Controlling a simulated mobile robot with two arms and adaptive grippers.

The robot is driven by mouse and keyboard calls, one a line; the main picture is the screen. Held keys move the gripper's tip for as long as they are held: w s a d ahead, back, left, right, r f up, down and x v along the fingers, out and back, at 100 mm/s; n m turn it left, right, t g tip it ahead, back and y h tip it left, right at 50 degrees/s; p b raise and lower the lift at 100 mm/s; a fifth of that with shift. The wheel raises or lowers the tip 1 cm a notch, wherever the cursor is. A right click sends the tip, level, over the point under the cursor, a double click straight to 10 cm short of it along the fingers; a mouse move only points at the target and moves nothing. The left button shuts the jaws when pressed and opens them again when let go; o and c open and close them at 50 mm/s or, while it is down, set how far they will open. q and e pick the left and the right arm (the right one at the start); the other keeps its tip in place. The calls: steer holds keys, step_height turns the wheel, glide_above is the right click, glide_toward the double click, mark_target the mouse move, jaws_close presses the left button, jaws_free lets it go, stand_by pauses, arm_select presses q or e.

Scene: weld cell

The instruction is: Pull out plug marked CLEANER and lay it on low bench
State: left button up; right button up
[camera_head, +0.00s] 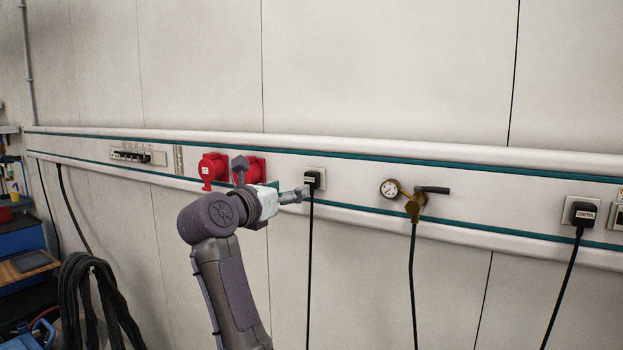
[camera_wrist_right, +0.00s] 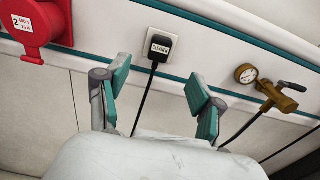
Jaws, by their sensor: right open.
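The black plug marked CLEANER (camera_wrist_right: 160,46) sits in its wall socket, and its black cord hangs straight down. In the head view the same plug (camera_head: 313,180) is in the white socket plate right of the red sockets. My right gripper (camera_head: 301,193) is close to the plug at its left in the head view. In the wrist view my right gripper (camera_wrist_right: 158,88) is open, with its teal-padded fingers apart. The plug shows beyond and between them, untouched. The low bench cannot be made out. My left gripper is not in view.
Red sockets (camera_head: 214,170) are on the wall rail at the left. A brass valve with a gauge (camera_head: 390,189) and hose is to the right. Another black plug, marked CONTROL (camera_head: 584,213), is further right. Coiled black cables (camera_head: 92,290) hang at the lower left.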

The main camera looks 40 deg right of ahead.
mark_target(309, 181)
steer(key=shift+w+d, duration=0.1)
steer(key=p+x, duration=0.1)
steer(key=x, duration=0.6)
steer(key=shift+d+f, duration=0.1)
steer(key=shift+x, duration=0.8)
stand_by(0.9)
jaws_close()
stand_by(0.3)
